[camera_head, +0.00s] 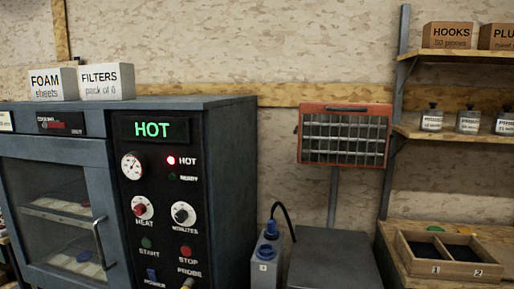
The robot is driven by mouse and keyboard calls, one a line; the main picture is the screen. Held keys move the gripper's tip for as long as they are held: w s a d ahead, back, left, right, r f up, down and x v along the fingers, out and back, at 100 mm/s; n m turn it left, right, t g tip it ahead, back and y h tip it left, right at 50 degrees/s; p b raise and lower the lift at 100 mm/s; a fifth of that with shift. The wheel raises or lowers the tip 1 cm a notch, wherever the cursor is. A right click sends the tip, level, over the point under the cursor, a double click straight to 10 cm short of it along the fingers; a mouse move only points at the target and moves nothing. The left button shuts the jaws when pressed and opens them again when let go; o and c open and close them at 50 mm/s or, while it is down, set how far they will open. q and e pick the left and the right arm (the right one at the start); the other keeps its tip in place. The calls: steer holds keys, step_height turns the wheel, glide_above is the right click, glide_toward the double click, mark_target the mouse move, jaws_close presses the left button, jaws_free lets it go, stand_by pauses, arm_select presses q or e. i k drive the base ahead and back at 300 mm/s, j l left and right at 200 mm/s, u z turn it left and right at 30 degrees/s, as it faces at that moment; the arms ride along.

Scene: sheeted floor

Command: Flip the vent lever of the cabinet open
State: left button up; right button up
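The grey cabinet (225,200) stands at the left, with a glass-windowed door (55,215) that looks shut and a vertical metal handle (101,243). Its black control panel (160,215) shows a green "HOT" display (152,129) and a lit red lamp beside the word HOT. Above the door is a small dark plate (61,123) with a red part on it and small lettering. This may be the vent lever, but it is too small to tell its position. Neither of my grippers is in view.
Boxes marked FOAM (54,84) and FILTERS (106,82) stand on the cabinet. To its right are a blue-topped grey container (267,255), a red-framed heater-like panel (344,137) on a post, and a shelf unit (455,135) with jars. A two-compartment wooden tray (450,268) sits lower right.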

mark_target(47, 124)
steer(key=u, duration=1.3)
steer(key=i+j, duration=0.3)
steer(key=i, duration=0.2)
steer(key=i+j, duration=0.3)
steer(key=i, duration=0.2)
steer(key=i+j, duration=0.3)
steer(key=i, duration=0.15)
steer(key=i+j, duration=0.3)
steer(key=i, duration=0.2)
